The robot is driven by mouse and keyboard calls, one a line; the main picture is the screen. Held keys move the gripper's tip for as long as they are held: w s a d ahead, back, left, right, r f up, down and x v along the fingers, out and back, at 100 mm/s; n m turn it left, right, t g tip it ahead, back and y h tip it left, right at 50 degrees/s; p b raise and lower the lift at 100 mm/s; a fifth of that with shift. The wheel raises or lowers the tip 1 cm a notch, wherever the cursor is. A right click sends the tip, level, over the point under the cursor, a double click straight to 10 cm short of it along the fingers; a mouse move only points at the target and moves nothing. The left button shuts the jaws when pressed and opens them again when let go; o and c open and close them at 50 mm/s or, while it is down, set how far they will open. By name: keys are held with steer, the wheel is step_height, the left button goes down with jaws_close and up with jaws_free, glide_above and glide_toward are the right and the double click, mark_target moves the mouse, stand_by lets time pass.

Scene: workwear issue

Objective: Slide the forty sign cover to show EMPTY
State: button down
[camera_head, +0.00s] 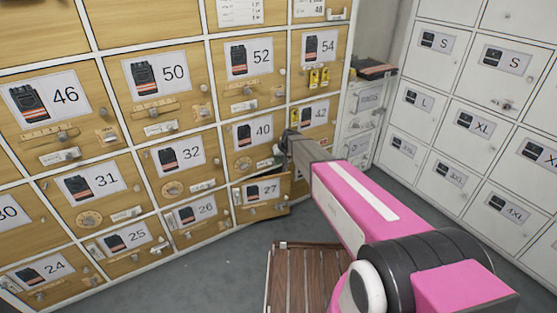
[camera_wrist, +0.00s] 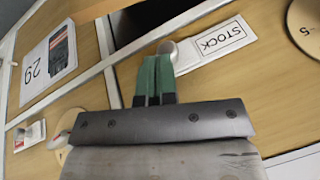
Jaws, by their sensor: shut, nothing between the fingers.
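The locker door numbered 40 (camera_head: 262,131) is in the middle of the head view. In the wrist view its sign (camera_wrist: 222,40) appears upside down and reads STOCK. A pale round knob (camera_wrist: 168,48) sits at the sign's left end in that view. My gripper (camera_wrist: 157,58) is shut and empty, with its green fingertips right beside the knob. I cannot tell whether they touch it. In the head view my gripper (camera_head: 280,150) is at the lower right of door 40, and my arm hides part of that area.
Door 27 (camera_head: 262,206), below 40, appears slightly ajar. A round disc (camera_wrist: 306,28) lies beside the sign. Other numbered wooden doors surround it. White lockers (camera_head: 455,120) stand at right. A slatted wooden surface (camera_head: 300,285) is in front, with grey floor (camera_head: 215,275) beside it.

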steer(key=s+a, duration=0.2)
steer(key=a, duration=0.1)
steer(key=s+a, duration=0.1)
steer(key=a, duration=0.1)
steer(key=shift+s+a, duration=0.1)
steer(key=shift+s, duration=0.15)
steer(key=shift+r, duration=0.1)
